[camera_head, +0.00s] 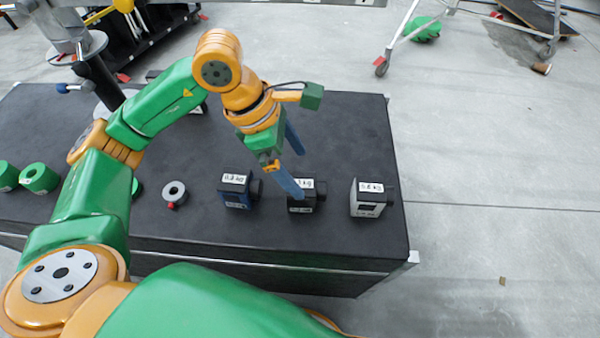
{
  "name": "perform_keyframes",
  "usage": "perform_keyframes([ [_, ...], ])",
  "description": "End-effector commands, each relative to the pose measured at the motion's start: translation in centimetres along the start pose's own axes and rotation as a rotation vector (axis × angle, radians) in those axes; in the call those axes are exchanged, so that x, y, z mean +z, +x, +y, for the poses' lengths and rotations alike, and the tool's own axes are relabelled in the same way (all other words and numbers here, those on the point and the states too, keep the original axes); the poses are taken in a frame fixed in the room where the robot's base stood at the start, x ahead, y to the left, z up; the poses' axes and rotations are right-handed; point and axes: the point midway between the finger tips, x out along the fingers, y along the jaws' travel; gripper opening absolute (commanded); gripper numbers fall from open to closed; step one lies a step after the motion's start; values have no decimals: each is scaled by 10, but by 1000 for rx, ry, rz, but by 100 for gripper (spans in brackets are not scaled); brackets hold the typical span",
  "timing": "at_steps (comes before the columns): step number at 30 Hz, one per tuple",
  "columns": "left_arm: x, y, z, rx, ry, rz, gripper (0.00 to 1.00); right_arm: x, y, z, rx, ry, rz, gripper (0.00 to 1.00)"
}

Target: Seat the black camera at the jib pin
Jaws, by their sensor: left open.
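The black camera (301,206) stands on the black table top (330,130), in the middle of a row of three boxy cameras with white labels. My left gripper (299,174) is open, with its two blue-grey fingers pointing down and to the right. The nearer finger overlaps the black camera's label in the picture; I cannot tell whether it touches. The other finger ends behind the camera in the picture. Nothing is held. I cannot clearly make out the jib pin; a black slanted arm (100,80) rises at the far left. My right gripper is out of view.
A blue-sided camera (237,200) stands to the left and a white camera (368,199) to the right, both close by. A grey ring (174,193) and green cylinders (40,178) lie further left. The table's right part behind the cameras is clear.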

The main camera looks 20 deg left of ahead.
Motion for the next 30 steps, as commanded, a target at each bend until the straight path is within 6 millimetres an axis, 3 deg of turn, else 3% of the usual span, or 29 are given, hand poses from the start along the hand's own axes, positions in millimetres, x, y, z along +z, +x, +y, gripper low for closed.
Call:
perform_keyframes([
  [1, -6, 16, 0, 0, 0, 0, 100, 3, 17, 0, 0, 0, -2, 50],
  [4, -11, 26, 0, 0, 0, -1, 100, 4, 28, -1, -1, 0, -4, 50],
  [8, -11, 36, 0, -3, 0, 0, 100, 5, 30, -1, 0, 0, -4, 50],
  [18, -10, 91, 0, -3, -1, 0, 100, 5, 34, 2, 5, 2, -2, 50],
  [27, -10, 96, 0, -1, 0, -1, 100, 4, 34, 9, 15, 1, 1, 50],
  [30, -10, 96, 0, -1, 0, -1, 76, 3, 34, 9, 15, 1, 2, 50],
])
